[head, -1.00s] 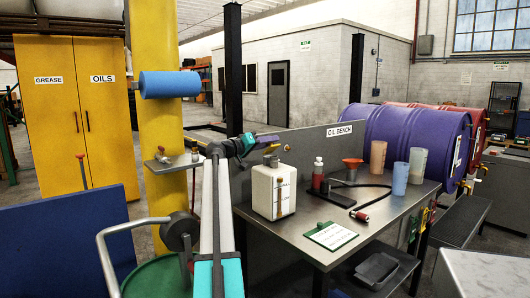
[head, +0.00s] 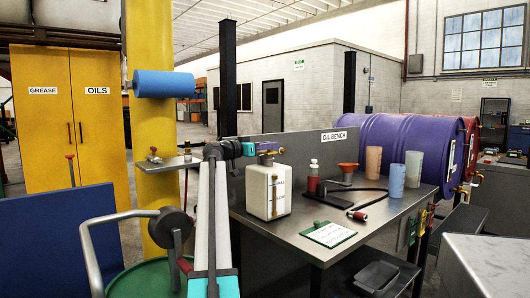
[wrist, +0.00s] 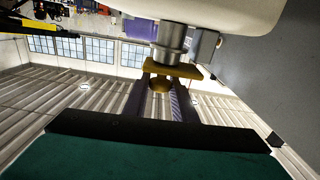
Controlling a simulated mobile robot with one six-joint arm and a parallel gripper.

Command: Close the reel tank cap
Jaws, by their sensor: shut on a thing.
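The white reel tank (head: 268,192) stands upright at the left end of the bench, with a sight gauge on its front. Its grey neck (wrist: 172,42) and pale body (wrist: 215,15) show upside down at the top of the wrist view. A brass cap part (wrist: 172,70) sits at the neck, with a rounded brass knob (wrist: 160,85) beyond it. My gripper (head: 270,151) is at the tank's top. In the wrist view its dark fingers (wrist: 163,98) are shut on the brass cap part. The fingers partly hide it, and I cannot tell whether the cap is fully seated.
A grey back panel (head: 300,146) stands behind the tank. A yellow column (head: 152,60) stands left.

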